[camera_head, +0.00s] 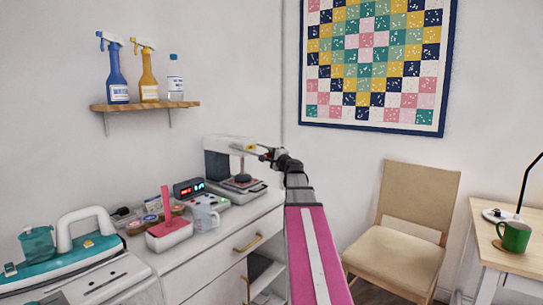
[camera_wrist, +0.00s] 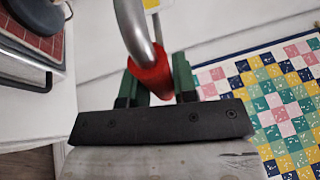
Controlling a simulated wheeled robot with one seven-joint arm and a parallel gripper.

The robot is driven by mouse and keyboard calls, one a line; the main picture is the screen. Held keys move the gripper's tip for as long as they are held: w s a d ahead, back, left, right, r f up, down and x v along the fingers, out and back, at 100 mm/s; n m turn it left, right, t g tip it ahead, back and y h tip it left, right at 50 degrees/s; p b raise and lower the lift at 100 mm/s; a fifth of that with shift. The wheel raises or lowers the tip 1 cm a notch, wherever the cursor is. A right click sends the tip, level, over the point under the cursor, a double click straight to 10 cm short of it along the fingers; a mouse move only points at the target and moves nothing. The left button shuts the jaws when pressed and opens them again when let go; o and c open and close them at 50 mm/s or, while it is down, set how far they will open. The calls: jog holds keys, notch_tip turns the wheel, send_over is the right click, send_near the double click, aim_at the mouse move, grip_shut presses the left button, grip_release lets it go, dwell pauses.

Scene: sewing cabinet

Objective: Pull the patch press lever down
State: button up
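The patch press (camera_head: 218,165) stands on the white cabinet near the wall corner, with a pale upright body and a dark round pad above its base. In the wrist view, its lever is a curved metal rod (camera_wrist: 133,28) ending in a red grip (camera_wrist: 152,78). My gripper (camera_wrist: 157,82) has its two green fingers on either side of the red grip, seemingly touching it, shut on it. In the head view, my gripper (camera_head: 270,154) is at the press's right side, near its top; the red grip is mostly hidden there.
A chair (camera_head: 405,240) stands at right.

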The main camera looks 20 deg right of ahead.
jog(key=o, duration=0.3)
jog(key=shift+o, duration=0.2)
jog(key=shift+s, duration=0.15)
jog(key=v, duration=1)
jog(key=shift+s, duration=0.3)
jog(key=shift+f, duration=0.1)
